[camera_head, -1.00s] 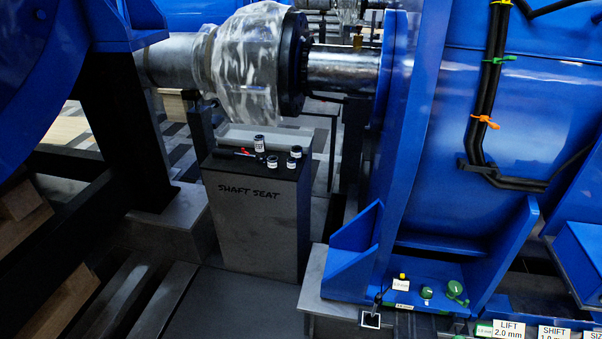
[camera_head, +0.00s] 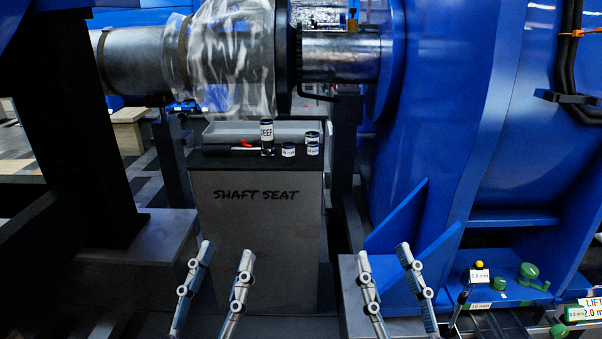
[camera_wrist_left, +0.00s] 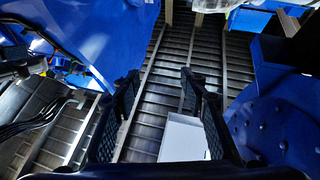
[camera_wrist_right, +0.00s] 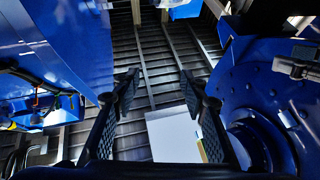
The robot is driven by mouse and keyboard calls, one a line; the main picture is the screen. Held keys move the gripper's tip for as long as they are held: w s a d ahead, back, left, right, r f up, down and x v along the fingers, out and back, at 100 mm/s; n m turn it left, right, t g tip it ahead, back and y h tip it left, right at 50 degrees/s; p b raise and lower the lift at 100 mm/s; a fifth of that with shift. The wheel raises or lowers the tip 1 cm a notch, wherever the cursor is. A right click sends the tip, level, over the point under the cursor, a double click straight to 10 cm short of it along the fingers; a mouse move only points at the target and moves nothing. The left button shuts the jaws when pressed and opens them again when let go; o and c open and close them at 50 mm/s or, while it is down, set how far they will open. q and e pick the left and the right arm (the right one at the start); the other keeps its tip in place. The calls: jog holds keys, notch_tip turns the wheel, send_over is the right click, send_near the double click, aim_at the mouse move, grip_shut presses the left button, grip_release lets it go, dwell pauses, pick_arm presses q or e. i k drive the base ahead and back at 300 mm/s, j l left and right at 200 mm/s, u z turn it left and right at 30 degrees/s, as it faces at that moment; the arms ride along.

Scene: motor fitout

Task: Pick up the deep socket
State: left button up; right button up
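The deep socket (camera_head: 267,138) is a dark, tall cylinder with a white label reading DEEP. It stands upright on top of the grey SHAFT SEAT stand (camera_head: 256,240). Two shorter labelled sockets, one nearer (camera_head: 288,150) and one further right (camera_head: 312,142), stand to its right. My left gripper (camera_head: 226,250) is open and empty, in front of and below the stand's top. It also shows open in the left wrist view (camera_wrist_left: 158,82). My right gripper (camera_head: 384,252) is open and empty, further right. It also shows open in the right wrist view (camera_wrist_right: 159,82).
A grey tray (camera_head: 225,131) lies behind the sockets. A dark tool with a red part (camera_head: 246,146) lies left of the deep socket. The shaft (camera_head: 340,55) and a clear-wrapped coupling (camera_head: 225,60) hang above. The blue motor housing (camera_head: 440,120) stands right, with green-capped items (camera_head: 528,272) on its foot.

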aim_at(266, 125)
jog(key=i+l, duration=0.15)
jog(key=i, duration=0.7)
jog(key=k+l+z, duration=0.15)
jog(key=l, duration=0.4)
